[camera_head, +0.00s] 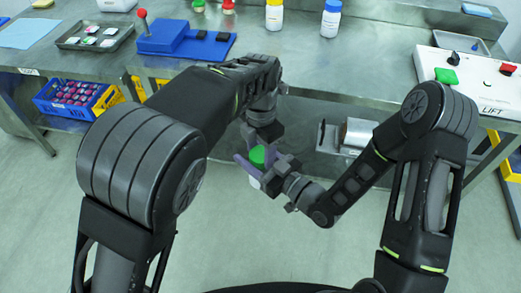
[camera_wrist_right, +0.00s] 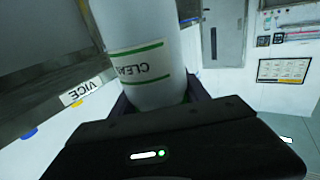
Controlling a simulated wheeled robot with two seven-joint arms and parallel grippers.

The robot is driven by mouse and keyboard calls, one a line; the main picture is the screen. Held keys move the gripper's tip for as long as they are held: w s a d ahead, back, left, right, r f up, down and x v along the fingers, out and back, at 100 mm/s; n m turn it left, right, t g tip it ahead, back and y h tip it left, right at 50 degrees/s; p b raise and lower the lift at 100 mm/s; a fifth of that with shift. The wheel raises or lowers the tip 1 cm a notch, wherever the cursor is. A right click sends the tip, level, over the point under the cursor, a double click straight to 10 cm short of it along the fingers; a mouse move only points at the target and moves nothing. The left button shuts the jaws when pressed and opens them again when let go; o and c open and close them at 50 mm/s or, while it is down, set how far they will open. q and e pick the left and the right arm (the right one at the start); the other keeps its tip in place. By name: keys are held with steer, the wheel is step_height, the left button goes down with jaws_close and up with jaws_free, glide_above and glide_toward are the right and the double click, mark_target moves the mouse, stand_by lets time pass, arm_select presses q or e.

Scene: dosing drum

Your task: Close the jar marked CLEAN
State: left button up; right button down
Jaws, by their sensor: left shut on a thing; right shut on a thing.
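The jar marked CLEAN is a white cylinder (camera_head: 254,183) held in front of the bench, in the middle of the head view. In the right wrist view the jar (camera_wrist_right: 155,60) fills the upper middle, with its green-lined CLEAN label upside down. A green lid (camera_head: 257,155) shows at its top end; I cannot tell whether it is seated. My right gripper (camera_head: 268,170) is shut around the jar body, coming from the lower right. My left gripper (camera_head: 256,148) comes from above, shut at the green lid. The fingers overlap, so the exact contacts are partly hidden.
The steel bench (camera_head: 300,65) lies beyond the grippers. A LIFT button panel (camera_head: 475,80) stands right. A metal cylinder (camera_head: 357,133) sits on the lower shelf.

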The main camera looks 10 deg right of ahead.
arm_select(q)
steer(key=m, duration=0.3)
steer(key=o, duration=1.6)
steer(key=shift+c, duration=0.2)
steer(key=shift+r, duration=2.3)
